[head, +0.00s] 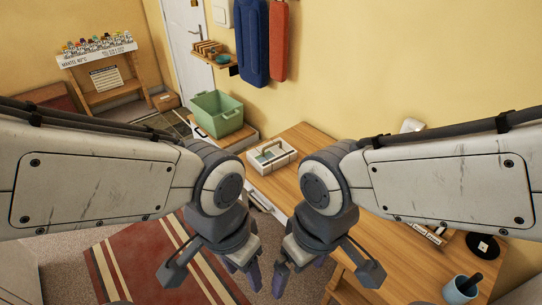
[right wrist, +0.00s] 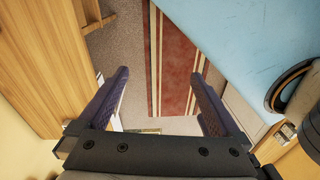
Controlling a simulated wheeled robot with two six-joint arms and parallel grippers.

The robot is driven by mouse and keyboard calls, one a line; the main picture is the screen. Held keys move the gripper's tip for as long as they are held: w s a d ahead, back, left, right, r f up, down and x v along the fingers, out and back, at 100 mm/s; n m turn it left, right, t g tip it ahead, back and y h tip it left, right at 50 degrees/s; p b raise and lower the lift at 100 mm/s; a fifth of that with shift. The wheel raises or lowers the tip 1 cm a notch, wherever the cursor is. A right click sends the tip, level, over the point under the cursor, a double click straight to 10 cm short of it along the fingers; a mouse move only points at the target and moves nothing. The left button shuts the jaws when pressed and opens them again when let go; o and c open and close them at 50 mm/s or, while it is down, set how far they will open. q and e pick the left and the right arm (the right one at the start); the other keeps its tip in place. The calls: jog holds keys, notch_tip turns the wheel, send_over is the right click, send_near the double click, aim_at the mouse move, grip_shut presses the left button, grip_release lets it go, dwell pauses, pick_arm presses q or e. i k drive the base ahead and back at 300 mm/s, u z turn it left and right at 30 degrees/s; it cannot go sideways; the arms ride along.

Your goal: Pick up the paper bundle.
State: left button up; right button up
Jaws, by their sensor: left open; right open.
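I cannot make out a paper bundle with certainty in either view. My left gripper (head: 242,282) is open and empty in the head view, low in the middle, over the floor beside the wooden table (head: 385,195). My right gripper (head: 298,272) is open close to its right, by the table's front edge. In the right wrist view, its two purple fingers (right wrist: 160,76) are spread wide, with only floor and striped rug between them. My arms cover parts of the table, so things there may be hidden.
A white carrier with a handle (head: 263,164) stands on the table's far end. A green crate (head: 217,114) stands beyond it. A blue-grey cup (head: 456,292) and a black disc (head: 484,246) are at lower right. A red striped rug (head: 135,262) lies on the floor.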

aim_at(266, 158)
jog(key=u, duration=0.45)
jog(key=i, duration=0.4)
jog(key=u, duration=0.6)
jog(key=i, duration=1.1)
jog(key=z, duration=0.7)
